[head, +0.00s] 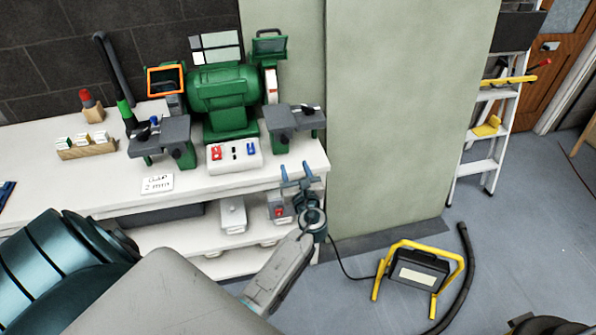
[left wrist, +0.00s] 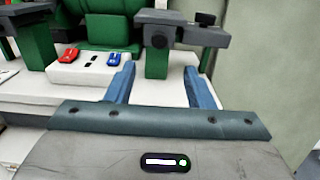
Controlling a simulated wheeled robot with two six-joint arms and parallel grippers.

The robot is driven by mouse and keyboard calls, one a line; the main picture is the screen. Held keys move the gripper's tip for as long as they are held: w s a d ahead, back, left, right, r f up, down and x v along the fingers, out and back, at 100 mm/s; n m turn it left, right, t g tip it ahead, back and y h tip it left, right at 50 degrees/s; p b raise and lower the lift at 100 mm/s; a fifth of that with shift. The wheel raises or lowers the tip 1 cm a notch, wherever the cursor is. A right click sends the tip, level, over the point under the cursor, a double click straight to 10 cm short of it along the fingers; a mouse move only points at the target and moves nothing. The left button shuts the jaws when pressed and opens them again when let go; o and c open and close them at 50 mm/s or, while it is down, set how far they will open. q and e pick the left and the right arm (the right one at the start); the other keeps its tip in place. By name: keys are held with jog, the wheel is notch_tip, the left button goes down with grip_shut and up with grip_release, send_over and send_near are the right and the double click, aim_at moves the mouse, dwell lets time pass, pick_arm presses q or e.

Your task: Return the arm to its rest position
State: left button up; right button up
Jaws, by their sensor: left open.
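My left gripper (head: 297,170) is in front of the right end of the white workbench (head: 60,190) in the head view. Its two blue fingers stand apart with nothing between them, and they also show in the left wrist view (left wrist: 160,85). Beyond the fingers is the green bench grinder (head: 222,95) with its dark tool rests. A white switch box (head: 234,155) with a red and a blue switch sits left of the gripper. My left arm crosses the lower part of the head view. My right gripper does not show.
A green-grey wall panel (head: 400,110) stands right of the bench. A yellow-framed work lamp (head: 418,275) and a black hose (head: 463,270) are on the grey floor. A stepladder (head: 485,135) leans at the back right. Boxes (head: 233,215) sit on the lower shelf.

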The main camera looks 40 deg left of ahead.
pick_arm(q)
jog(key=s+d+f+n+g+h, duration=0.1)
jog(key=s+f+n+h, duration=0.15)
jog(key=f, duration=0.95)
jog(key=s+d+f+n+g+h, duration=0.1)
jog(key=s+f+n+g+h, duration=0.15)
jog(key=f, duration=0.85)
jog(key=s+d+f+n+g+h, duration=0.2)
jog(key=s+f+n+h, duration=0.25)
jog(key=s+f, duration=0.9)
jog(key=s+d+f+n+g+h, duration=0.1)
jog(key=s+f+n, duration=0.4)
jog(key=s, duration=0.5)
jog(key=s+f+n+g+h, duration=0.1)
jog(key=s+f+n+g, duration=0.1)
jog(key=s+f+n, duration=0.4)
jog(key=s+d+f+n+g+h+b, duration=0.1)
jog(key=s+f+n, duration=0.4)
jog(key=s, duration=1.1)
notch_tip(320, 180, down, 2)
jog(key=shift+s+d+f+n+g, duration=0.2)
jog(key=shift+d+n+g, duration=0.15)
jog(key=shift+g, duration=0.3)
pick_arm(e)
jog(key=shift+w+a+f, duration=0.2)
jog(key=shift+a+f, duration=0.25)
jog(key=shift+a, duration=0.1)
